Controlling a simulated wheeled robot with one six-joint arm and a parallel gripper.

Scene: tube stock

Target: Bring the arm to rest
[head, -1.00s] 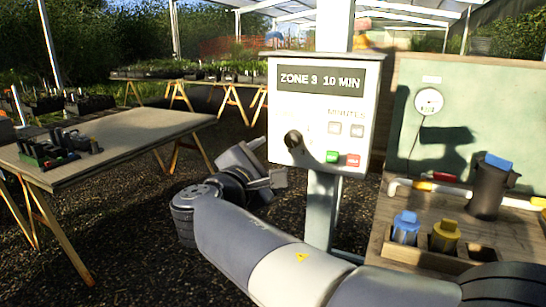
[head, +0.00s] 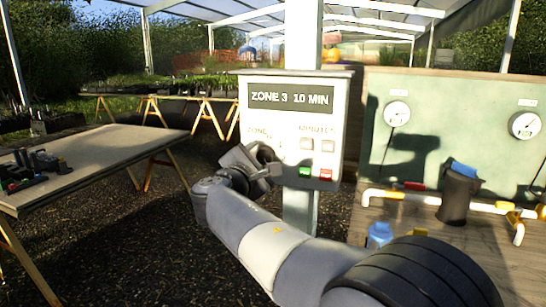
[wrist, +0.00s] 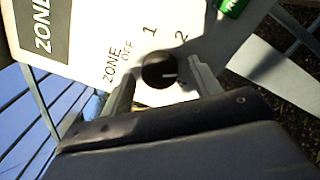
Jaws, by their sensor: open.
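My gripper (head: 268,172) is in front of the lower left of the white control box in the head view. In the wrist view my gripper (wrist: 160,85) is open, with its two fingers apart and nothing held between them. The black zone knob (wrist: 160,70) shows between and beyond the fingertips; I cannot tell whether they touch it. The control box (head: 336,120) reads "ZONE 3 10 MIN" on its display. My arm stretches from the lower right toward the box and partly hides its lower left corner.
Left is a wooden table (head: 110,150) with dark block-like items (head: 22,170). Right is a bench with a green panel (head: 450,110), gauges (head: 397,113), pipes, a dark container (head: 458,198) and a blue-topped item (head: 379,234). Gravel floor (head: 130,245) is open between.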

